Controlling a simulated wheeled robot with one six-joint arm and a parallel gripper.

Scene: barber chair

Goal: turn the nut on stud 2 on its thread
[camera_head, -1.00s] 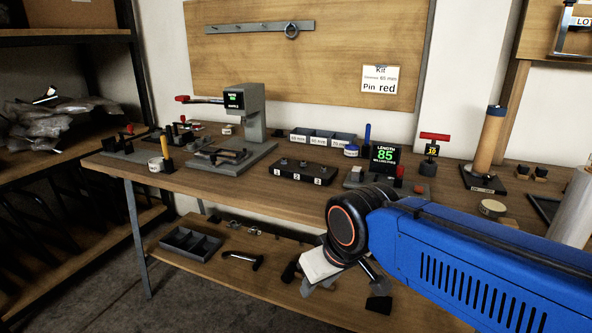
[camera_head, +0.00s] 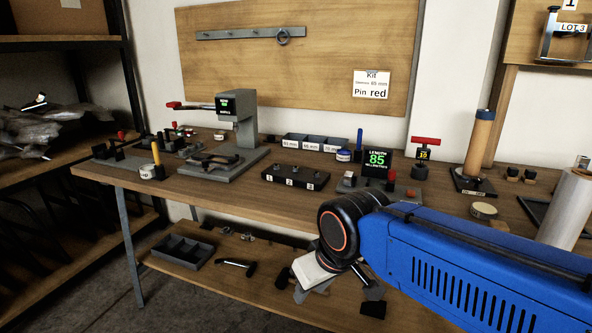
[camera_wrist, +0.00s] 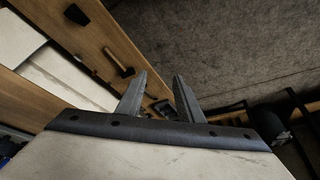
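The black stud block (camera_head: 295,178) lies on the bench top in the head view, with white labels 1, 2 and 3 on its front. A small dark stud top (camera_head: 295,169) rises above label 2; nut and thread are too small to tell apart. My gripper (camera_wrist: 160,78) shows in the wrist view with its two grey fingers spread and nothing between them. It points down past the bench towards the floor, away from the stud block. In the head view my arm reaches in from the right, its wrist low in front of the bench; the fingers are not clear there.
A grey press (camera_head: 238,125) stands left of the block. A green "85" display (camera_head: 377,159) and a red-handled tool (camera_head: 425,150) stand to its right. Divided grey bins (camera_head: 315,143) sit behind. A lower shelf (camera_head: 215,262) holds a grey tray (camera_head: 182,252) and loose parts.

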